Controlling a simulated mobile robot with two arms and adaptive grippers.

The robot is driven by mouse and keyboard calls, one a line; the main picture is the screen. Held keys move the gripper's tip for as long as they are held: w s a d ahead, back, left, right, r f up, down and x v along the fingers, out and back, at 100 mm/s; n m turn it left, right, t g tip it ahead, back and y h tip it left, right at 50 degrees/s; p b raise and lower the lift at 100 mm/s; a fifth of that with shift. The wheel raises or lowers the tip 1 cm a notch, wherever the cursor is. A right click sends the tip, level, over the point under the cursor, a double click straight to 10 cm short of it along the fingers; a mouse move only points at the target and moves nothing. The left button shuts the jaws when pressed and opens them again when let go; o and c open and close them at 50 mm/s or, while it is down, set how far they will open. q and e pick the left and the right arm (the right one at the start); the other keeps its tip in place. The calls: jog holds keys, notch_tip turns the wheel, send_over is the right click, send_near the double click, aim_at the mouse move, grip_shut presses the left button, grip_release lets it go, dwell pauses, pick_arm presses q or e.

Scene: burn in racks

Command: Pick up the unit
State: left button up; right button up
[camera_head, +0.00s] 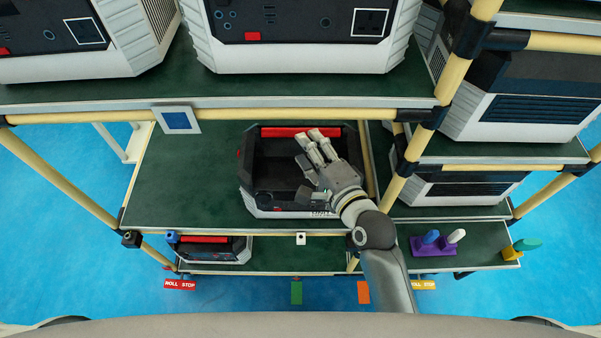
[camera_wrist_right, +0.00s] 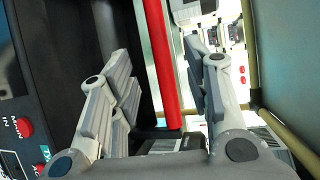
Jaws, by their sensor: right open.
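A black and white unit (camera_head: 262,190) with a red handle bar (camera_head: 295,132) stands at the right of the middle green shelf. My right gripper (camera_head: 313,140) is over the unit, its fingers pointing to the back near the handle. In the right wrist view the fingers (camera_wrist_right: 160,90) are open, with the red handle (camera_wrist_right: 161,65) between them and no visible grip on it. The unit's dark body (camera_wrist_right: 85,40) fills the left of that view. How far the fingertips reach around the handle is unclear. My left gripper is not in view.
More units stand on the upper shelf (camera_head: 300,30), on the right rack (camera_head: 530,100) and on the lower shelf (camera_head: 213,248). Yellow rack posts (camera_head: 430,130) rise close to the right of my arm. The middle shelf (camera_head: 185,180) is clear left of the unit.

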aim_at(298, 131)
jog(key=shift+w+a+f, duration=0.1)
jog(key=shift+w+a, duration=0.15)
jog(key=shift+w, duration=0.3)
jog(key=shift+w+a+f, duration=0.1)
jog(key=shift+w+a, duration=0.05)
jog(key=shift+w, duration=0.05)
jog(key=shift+w+a, duration=0.15)
jog(key=shift+w, duration=0.1)
jog(key=x, duration=0.4)
jog(key=shift+w, duration=0.25)
jog(key=shift+c, duration=1)
grip_shut()
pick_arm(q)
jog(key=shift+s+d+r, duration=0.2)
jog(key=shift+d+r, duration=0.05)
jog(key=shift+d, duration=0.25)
